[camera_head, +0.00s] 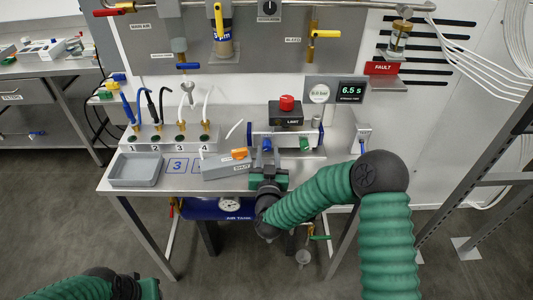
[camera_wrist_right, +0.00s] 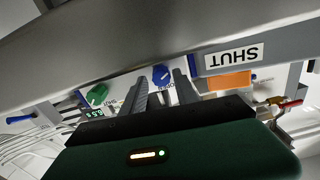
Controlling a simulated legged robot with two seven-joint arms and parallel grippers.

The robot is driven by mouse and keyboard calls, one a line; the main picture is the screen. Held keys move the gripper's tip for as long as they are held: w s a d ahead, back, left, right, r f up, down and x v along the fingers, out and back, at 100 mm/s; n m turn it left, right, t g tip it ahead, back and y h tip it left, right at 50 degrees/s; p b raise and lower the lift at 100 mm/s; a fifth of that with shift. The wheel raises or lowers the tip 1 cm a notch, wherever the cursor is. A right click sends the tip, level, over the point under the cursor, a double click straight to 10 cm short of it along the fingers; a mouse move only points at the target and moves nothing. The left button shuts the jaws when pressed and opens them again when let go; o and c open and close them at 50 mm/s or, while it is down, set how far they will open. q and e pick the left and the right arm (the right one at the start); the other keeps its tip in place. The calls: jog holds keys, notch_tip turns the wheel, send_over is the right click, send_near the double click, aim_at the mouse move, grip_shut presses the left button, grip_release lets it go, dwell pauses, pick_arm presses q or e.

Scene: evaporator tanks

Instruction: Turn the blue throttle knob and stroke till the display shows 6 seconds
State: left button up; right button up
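The blue knob (camera_wrist_right: 161,74) is on a pale panel in the right wrist view, with a green knob (camera_wrist_right: 97,95) to its left. In the head view the green knob (camera_head: 305,143) is on the front of the device on the table. My right gripper (camera_head: 267,160) is at the device's left part; in its wrist view the fingers (camera_wrist_right: 160,84) stand apart, one each side of the blue knob. I cannot tell whether they touch it. The display (camera_head: 351,91) reads 6.5 s. My left gripper (camera_head: 135,287) shows only partly at the bottom left.
A grey box (camera_head: 226,164) with an orange part lies left of my right gripper. A grey tray (camera_head: 136,170) is at the table's left. Numbered sockets with cables (camera_head: 168,136) stand behind the tray.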

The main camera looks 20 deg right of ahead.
jog(key=shift+w+d+f, duration=0.1)
jog(key=shift+w+d, duration=0.25)
jog(key=shift+d, duration=0.1)
jog(key=shift+a, duration=0.4)
jog(key=shift+c, duration=0.5)
jog(key=shift+a, duration=0.2)
jog(key=shift+c, duration=2.4)
grip_shut()
jog(key=shift+d, duration=0.2)
jog(key=shift+a+m, duration=0.1)
jog(key=shift+m, duration=1.3)
pick_arm(q)
jog(key=shift+w+f, duration=0.1)
jog(key=shift+f, duration=0.15)
